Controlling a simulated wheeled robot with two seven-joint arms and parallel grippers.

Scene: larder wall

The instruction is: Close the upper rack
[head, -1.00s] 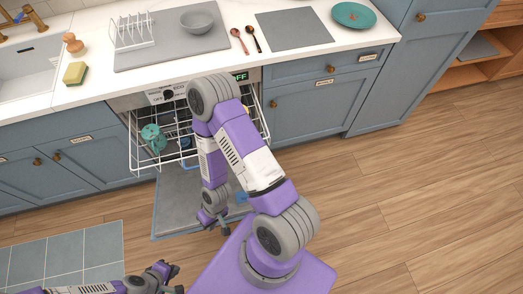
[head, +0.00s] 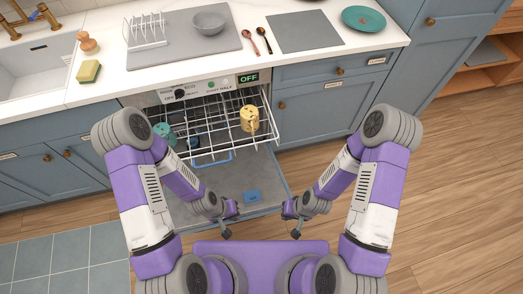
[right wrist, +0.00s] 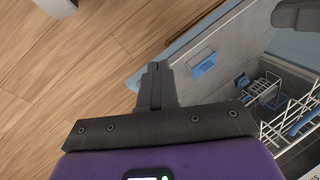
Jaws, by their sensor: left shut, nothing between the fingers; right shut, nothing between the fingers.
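The upper rack (head: 215,142), a white wire basket with a blue handle (head: 213,160), is pulled out of the dishwasher over its lowered door (head: 262,180). It holds a teal cup (head: 164,131) at the left and a yellow cup (head: 249,119) at the right. My left gripper (head: 228,226) is shut and empty, in front of the rack and apart from it. My right gripper (head: 293,224) is shut and empty, to the front right of the rack. Its shut fingers (right wrist: 155,88) show in the right wrist view, with the rack's wires (right wrist: 292,125) at the right.
The open door lies below the rack, with a blue part (head: 252,196) on it. A lower rack (right wrist: 262,88) shows inside in the right wrist view. The counter (head: 100,75) above holds a grey bowl (head: 208,23), a sponge and a teal plate. The wooden floor at right is clear.

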